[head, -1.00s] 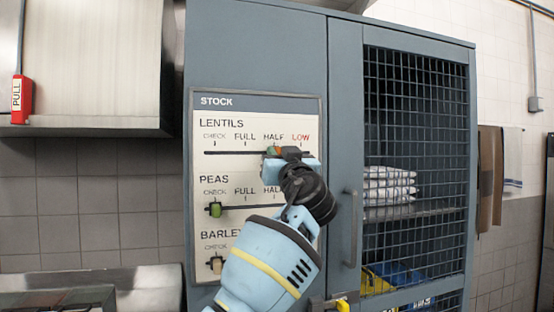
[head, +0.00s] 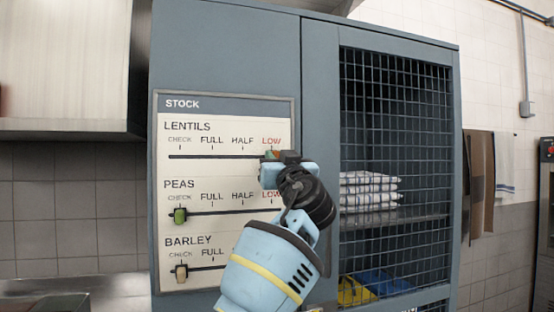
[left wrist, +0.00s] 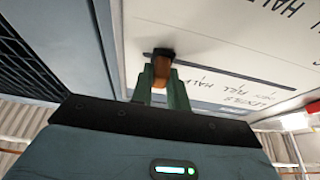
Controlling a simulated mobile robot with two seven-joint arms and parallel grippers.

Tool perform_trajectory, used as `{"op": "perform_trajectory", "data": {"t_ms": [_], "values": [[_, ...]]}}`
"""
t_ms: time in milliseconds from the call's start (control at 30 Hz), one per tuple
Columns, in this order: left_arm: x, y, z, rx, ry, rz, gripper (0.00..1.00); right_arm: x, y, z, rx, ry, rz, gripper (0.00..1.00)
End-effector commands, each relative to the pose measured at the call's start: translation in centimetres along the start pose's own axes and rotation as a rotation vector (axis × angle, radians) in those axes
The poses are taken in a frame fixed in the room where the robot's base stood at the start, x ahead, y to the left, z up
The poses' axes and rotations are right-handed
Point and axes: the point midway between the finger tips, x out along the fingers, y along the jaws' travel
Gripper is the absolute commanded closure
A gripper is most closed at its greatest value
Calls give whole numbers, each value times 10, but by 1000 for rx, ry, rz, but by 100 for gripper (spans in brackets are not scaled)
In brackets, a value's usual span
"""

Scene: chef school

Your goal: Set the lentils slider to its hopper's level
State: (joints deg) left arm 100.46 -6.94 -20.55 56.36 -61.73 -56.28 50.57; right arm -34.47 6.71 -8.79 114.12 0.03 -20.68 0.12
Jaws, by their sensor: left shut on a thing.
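The stock board (head: 225,176) is on the blue-grey cabinet front, with LENTILS, PEAS and BARLEY rows marked CHECK, FULL, HALF and LOW. My left gripper (head: 273,156) is at the right end of the lentils track (head: 215,157), under LOW. In the left wrist view its green fingers (left wrist: 160,84) are shut on the orange-brown lentils slider (left wrist: 162,66). The green peas slider (head: 180,215) and the tan barley slider (head: 181,272) stand at CHECK. My left arm hides the right parts of the lower rows. The hopper does not show. My right gripper is not in view.
A wire-mesh cabinet door (head: 395,150) stands right of the board, with folded striped towels (head: 368,190) behind it. Aprons and a towel (head: 504,160) hang on the far right wall. A steel hood (head: 65,65) is at the upper left.

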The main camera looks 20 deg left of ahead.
Motion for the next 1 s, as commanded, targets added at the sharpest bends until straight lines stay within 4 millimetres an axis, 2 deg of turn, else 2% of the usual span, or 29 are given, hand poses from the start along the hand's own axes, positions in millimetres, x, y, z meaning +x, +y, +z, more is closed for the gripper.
{"op": "perform_trajectory", "data": {"t_ms": [167, 200, 367, 733, 1000], "values": [[-1, 2, -2, -3, 1, 7, 100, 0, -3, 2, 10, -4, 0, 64], [-1, 3, -2, -3, 1, 7, 82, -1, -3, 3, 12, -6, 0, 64], [-1, 2, -2, -2, 1, 5, 62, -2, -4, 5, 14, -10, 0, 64], [-4, 2, -1, -2, 1, 4, 62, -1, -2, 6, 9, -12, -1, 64], [-31, 2, 2, -5, -1, 6, 62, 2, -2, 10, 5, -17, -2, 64]]}}
